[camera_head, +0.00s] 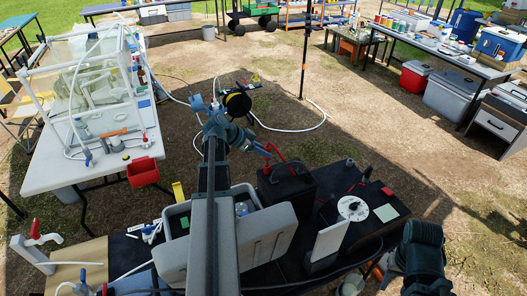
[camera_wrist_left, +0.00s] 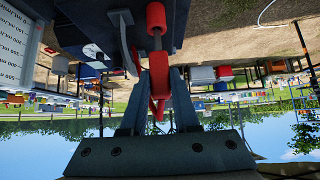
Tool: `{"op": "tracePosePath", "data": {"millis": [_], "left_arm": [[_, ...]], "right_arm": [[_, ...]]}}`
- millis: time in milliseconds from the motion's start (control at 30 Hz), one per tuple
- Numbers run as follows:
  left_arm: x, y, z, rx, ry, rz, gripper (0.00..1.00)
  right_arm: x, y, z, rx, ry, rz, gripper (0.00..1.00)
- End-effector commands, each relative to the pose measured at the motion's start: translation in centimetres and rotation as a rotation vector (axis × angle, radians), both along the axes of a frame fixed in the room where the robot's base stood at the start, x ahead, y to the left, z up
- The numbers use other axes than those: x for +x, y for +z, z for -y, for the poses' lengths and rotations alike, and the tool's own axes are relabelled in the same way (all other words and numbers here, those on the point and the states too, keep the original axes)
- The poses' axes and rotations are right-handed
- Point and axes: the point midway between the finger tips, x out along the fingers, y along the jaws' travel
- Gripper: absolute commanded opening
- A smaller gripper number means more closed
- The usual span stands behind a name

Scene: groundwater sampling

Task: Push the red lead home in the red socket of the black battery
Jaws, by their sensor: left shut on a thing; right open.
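The black battery (camera_head: 290,188) stands on the dark bench near the middle of the head view. My left gripper (camera_head: 264,150) is above it, shut on the red lead (camera_head: 275,151). In the left wrist view, my left gripper (camera_wrist_left: 160,98) pinches the red lead (camera_wrist_left: 158,68). A grey pin runs from the lead to a red cylinder (camera_wrist_left: 156,17), which looks like the red socket on the battery. A length of pin shows between the two red parts. My right gripper (camera_head: 391,263) is at the lower right, away from the battery, open and partly hidden by its wrist.
A grey case with an open lid (camera_head: 268,236) is left of the battery. A dark box with a white disc (camera_head: 353,208) and a green square (camera_head: 386,213) is to its right. An upright pale panel (camera_head: 329,240) stands in front. A red bin (camera_head: 143,171) hangs at the left table.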

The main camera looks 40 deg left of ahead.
Motion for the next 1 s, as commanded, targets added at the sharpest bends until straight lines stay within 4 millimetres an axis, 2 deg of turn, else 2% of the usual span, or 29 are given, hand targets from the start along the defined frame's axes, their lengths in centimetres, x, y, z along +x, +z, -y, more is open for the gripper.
{"op": "tracePosePath", "data": {"millis": [1000], "left_arm": [[0.0,-2.6,0.0,0.0,0.0,0.0,0.0]], "right_arm": [[0.0,-2.6,0.0,0.0,0.0,0.0,0.5]]}}
